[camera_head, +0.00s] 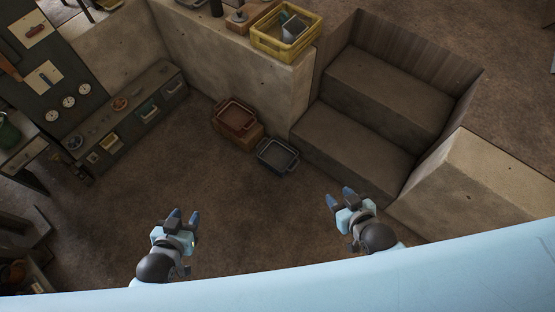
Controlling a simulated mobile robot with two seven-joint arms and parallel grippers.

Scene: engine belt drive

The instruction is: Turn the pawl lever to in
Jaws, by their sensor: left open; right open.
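I cannot make out a pawl lever in the head view. My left gripper (184,215) is at the lower left of the picture, over brown floor, with its two dark blue fingers apart and nothing between them. My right gripper (339,196) is right of centre, below the stone steps, also open and empty. Neither gripper touches anything. A dark panel (55,75) on the left wall carries small mounted parts and several round white dials, too small to tell apart.
A low dark cabinet (130,112) runs along the left wall. A brown bin (236,117) and a dark grey bin (277,155) stand by the half wall. A yellow crate (286,41) sits on top. Stone steps (357,148) rise at right. The middle floor is clear.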

